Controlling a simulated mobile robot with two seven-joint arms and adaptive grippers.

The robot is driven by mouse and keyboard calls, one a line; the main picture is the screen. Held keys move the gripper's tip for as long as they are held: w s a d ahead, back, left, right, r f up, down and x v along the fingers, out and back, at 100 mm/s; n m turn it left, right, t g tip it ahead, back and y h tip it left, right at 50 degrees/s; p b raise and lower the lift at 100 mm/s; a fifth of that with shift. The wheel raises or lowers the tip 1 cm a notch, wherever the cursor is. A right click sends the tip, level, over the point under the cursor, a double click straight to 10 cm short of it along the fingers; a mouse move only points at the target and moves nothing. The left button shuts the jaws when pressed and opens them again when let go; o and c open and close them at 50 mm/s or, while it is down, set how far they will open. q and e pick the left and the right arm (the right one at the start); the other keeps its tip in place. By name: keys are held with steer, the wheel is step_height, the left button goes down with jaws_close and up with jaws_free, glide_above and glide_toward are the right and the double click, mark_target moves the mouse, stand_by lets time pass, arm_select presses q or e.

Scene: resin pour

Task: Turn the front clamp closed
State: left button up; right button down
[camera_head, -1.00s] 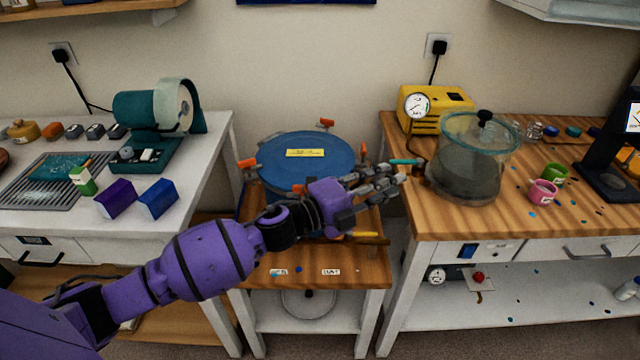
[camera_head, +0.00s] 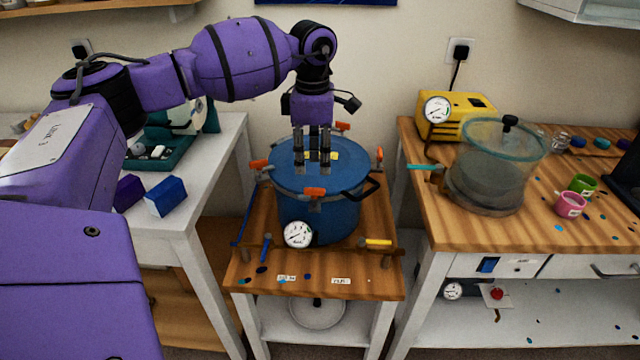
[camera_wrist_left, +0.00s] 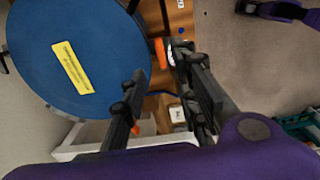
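The blue pressure pot (camera_head: 335,220) stands on the small wooden bench with a blue lid (camera_head: 350,178) on top. The front clamp (camera_head: 314,192) is an orange handle at the lid's near rim. Other orange clamps sit at the left (camera_head: 258,164), right (camera_head: 380,153) and back (camera_head: 342,126). My left gripper (camera_head: 312,160) points down over the lid, behind the front clamp in the head view. It is open and empty; its fingers stand apart in the left wrist view (camera_wrist_left: 160,78), where an orange clamp handle (camera_wrist_left: 160,52) shows between them. My right gripper is not in view.
A round gauge (camera_head: 298,234) is on the pot's front, and a black side handle (camera_head: 362,190) sticks out right. A yellow-handled tool (camera_head: 378,243) lies on the bench. A clear chamber (camera_head: 490,170) and yellow pump (camera_head: 455,115) stand on the right table.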

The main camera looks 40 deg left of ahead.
mark_target(315, 188)
arm_select(q)
step_height(315, 188, down, 8)
steer(key=shift+d+r, duration=0.1)
steer(key=shift+r, duration=0.1)
jaws_close()
